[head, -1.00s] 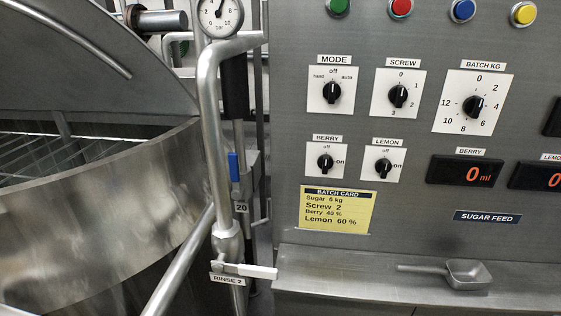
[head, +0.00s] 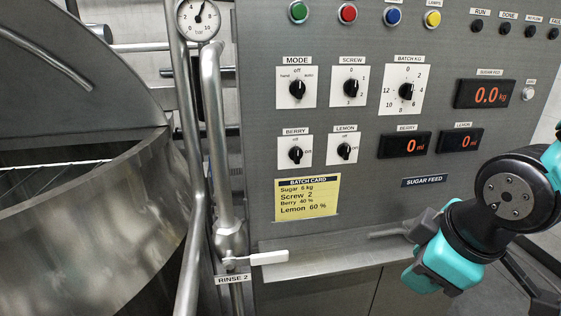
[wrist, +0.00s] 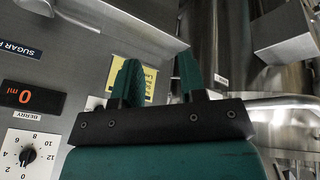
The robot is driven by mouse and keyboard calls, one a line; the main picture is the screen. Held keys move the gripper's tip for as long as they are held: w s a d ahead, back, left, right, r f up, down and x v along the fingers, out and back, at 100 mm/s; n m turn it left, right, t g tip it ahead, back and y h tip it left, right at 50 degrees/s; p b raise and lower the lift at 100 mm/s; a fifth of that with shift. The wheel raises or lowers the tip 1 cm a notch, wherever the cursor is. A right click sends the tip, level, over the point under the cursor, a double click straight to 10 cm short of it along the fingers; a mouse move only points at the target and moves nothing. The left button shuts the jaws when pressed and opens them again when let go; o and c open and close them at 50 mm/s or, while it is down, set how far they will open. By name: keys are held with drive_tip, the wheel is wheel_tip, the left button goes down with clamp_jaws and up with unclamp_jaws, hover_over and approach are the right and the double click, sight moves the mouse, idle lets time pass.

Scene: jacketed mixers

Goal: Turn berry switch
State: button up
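The berry switch (head: 295,154) is a black knob on a small white plate at the panel's lower left in the head view. Its "off" mark is at the top and "on" at the right; the knob looks upright, toward off. The lemon switch (head: 344,151) is just to its right. My gripper (wrist: 160,82) has two teal fingers apart with nothing seen between them. In the head view my arm is at the lower right, well away from the berry switch. The wrist view does not clearly show the berry switch.
A yellow batch card (head: 308,197) is below the switches, reading berry 40 %, lemon 60 %. The berry display (head: 405,145) reads 0 ml. A steel shelf (head: 310,260) juts out below. A pipe with a white-handled valve (head: 268,258) and the mixer (head: 90,230) stand left.

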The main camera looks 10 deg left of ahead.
drive_tip(key=w+f+n+t+h+b, duration=0.25)
drive_tip(key=w+n+t, duration=0.25)
drive_tip(key=w+n, duration=0.3)
drive_tip(key=n+t+y+b, duration=0.2)
drive_tip(key=n+t+y, duration=0.5)
drive_tip(key=n, duration=1.3)
approach(298, 152)
drive_tip(key=shift+t+h, duration=0.65)
drive_tip(key=shift+t, duration=0.05)
drive_tip(key=p+x, duration=0.8)
drive_tip(key=shift+s+a+f, duration=0.15)
drive_tip(key=shift+a+f, duration=0.05)
drive_tip(key=shift+a, duration=0.15)
drive_tip(key=shift+w+a+f, duration=0.15)
drive_tip(key=shift+w+a, duration=0.1)
drive_tip(key=shift+w, duration=0.3)
